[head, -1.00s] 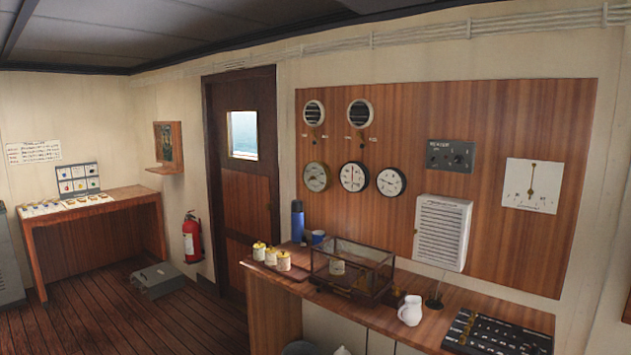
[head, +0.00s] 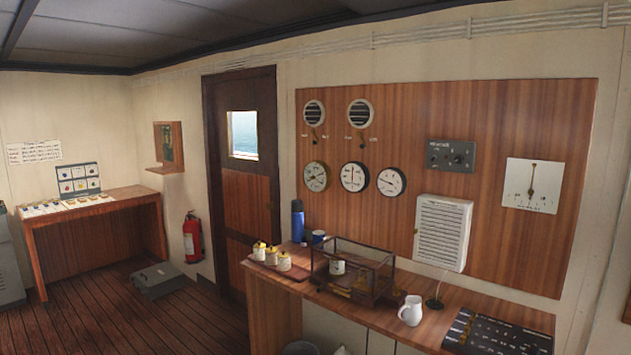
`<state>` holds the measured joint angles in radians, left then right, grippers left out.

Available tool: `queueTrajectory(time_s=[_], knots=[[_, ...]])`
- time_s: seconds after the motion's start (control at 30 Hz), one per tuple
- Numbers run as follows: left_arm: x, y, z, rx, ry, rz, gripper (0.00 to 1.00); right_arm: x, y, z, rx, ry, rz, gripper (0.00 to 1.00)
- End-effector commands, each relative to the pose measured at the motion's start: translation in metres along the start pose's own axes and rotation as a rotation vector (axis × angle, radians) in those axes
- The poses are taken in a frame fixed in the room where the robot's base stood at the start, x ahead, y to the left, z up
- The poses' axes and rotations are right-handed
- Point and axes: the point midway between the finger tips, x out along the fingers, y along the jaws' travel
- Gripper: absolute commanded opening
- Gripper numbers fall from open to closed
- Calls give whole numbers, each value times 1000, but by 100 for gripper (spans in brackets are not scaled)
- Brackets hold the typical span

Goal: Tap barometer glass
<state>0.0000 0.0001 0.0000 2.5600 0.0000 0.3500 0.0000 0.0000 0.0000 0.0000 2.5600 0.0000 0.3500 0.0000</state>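Three round glass-fronted dials hang in a row on the wooden wall panel: a left dial (head: 316,176) with a greyish, busier face, a middle dial (head: 353,176) with a white face and a red mark, and a right dial (head: 391,181) with a white face. Their lettering is too small to read, so I cannot tell which is the barometer. A glass case (head: 376,262) with a small white drum and brass parts inside stands on the shelf below. Neither of my grippers is in view.
The wooden shelf (head: 478,302) below the panel holds yellow-topped jars (head: 271,256), a blue flask (head: 297,221), a white jug (head: 411,311) and a black keyboard-like panel (head: 498,335). A white speaker box (head: 442,232) juts from the wall. A grey case (head: 159,279) lies on the floor.

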Motion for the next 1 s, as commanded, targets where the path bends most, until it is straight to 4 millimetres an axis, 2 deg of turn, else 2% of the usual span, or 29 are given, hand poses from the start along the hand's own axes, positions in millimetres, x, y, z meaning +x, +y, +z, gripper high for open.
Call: queueTrajectory(time_s=[0.7,1.0], knots=[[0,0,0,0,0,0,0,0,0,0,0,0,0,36],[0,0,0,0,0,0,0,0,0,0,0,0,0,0]])
